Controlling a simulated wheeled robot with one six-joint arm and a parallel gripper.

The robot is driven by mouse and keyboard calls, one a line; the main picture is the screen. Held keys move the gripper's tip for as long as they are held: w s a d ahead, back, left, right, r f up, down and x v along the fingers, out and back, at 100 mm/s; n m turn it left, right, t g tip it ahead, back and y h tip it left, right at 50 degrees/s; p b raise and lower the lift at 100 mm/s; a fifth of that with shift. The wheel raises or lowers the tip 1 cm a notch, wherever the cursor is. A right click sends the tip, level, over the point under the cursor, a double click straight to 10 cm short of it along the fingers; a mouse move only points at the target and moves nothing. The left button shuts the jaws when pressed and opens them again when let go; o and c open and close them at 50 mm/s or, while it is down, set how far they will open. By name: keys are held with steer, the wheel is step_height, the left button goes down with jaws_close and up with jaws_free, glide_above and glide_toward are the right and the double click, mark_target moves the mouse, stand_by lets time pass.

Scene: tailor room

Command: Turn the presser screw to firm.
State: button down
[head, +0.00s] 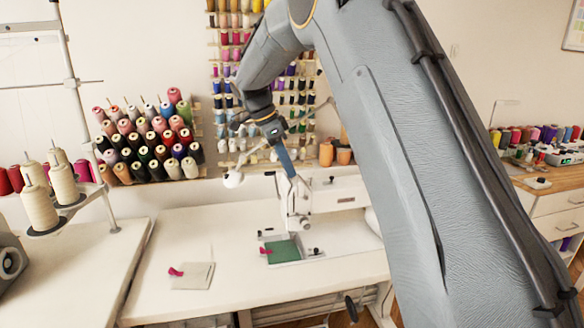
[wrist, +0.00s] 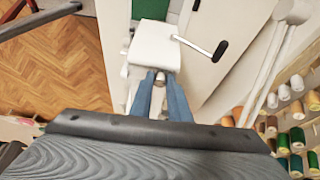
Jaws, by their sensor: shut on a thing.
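The white sewing machine (head: 335,194) stands on the white table, and its head (wrist: 153,45) fills the top middle of the wrist view. The presser screw (wrist: 159,80) is a small grey metal knob on top of the machine head. My gripper (wrist: 160,80) has its two blue fingers on either side of the screw and is shut on it. In the head view my gripper (head: 293,180) reaches down to the top of the machine head, and the screw is hidden there. The screw's turn setting cannot be read.
A green cloth (head: 285,251) lies under the machine head. A beige cloth (head: 194,278) with a magenta clip lies on the table to the left. A crank lever with a black handle (wrist: 220,50) sticks out beside the head. Thread spools (head: 150,140) stand behind.

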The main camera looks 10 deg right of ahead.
steer(key=shift+w+d+m+g, duration=0.15)
steer(key=shift+m+g, duration=0.15)
steer(key=shift+m, duration=0.55)
steer(key=shift+w+d+m+g, duration=0.1)
steer(key=shift+m+g, duration=0.2)
steer(key=shift+m, duration=0.55)
steer(key=shift+s+r, duration=0.1)
steer(key=c, duration=1.7)
jaws_free()
steer(key=shift+d, duration=0.2)
steer(key=shift+o, duration=0.2)
steer(key=shift+a, duration=0.3)
steer(key=b+v, duration=0.1)
steer(key=v, duration=0.6)
steer(key=shift+r, duration=0.3)
steer(key=shift+a, duration=0.15)
